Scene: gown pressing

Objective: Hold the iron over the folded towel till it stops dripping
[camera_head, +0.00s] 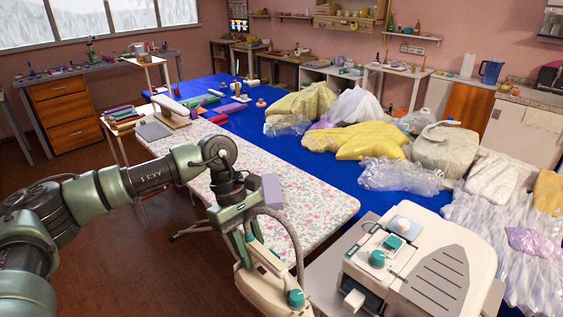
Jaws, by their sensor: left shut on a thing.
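My left gripper (247,225) is shut on the iron (268,287). The iron is cream with a teal knob and hangs tilted at the bottom middle, in front of the near edge of the floral ironing board (290,195). I cannot tell for sure which thing is the folded towel; a small lavender block (271,190) shows just beside the gripper. My right gripper is not in view.
A cream steam station (425,265) with teal knobs stands at the lower right, close to the iron. A blue table (285,150) behind the board holds bagged garments (360,140). A stack of folded cloths (122,115) is at the left.

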